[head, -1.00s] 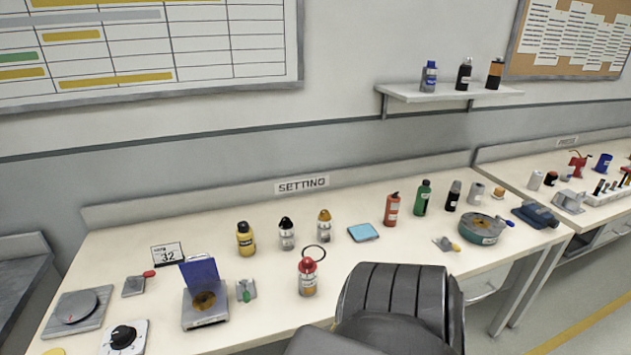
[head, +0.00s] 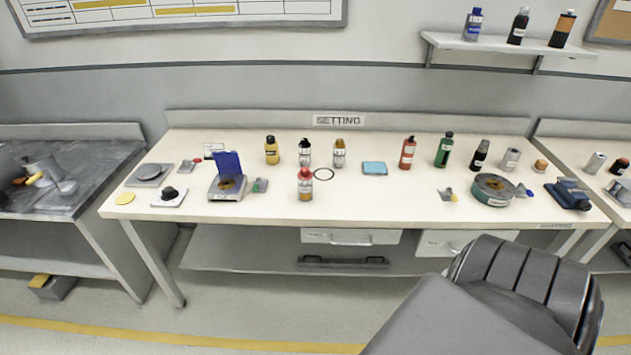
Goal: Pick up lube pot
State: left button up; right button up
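No item carries a readable label saying lube pot, so I cannot tell for certain which one it is. A round green tin (head: 493,190) with brown contents sits at the right of the setting bench. A small amber-brown jar (head: 540,166) stands behind it to the right. A grey box with a raised blue lid (head: 227,186) and a brown round inside stands at the left. Neither gripper is in view. A large dark grey part, probably my own arm, fills the lower right.
Several bottles stand along the bench (head: 300,212), including a red-capped one (head: 305,184) near the middle front. A blue pad (head: 374,168) lies behind. A wall shelf (head: 500,50) holds 3 bottles.

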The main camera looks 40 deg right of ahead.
aim_at(305, 187)
jog(key=z, duration=2.2)
jog(key=i, duration=0.4)
jog(key=u, duration=0.05)
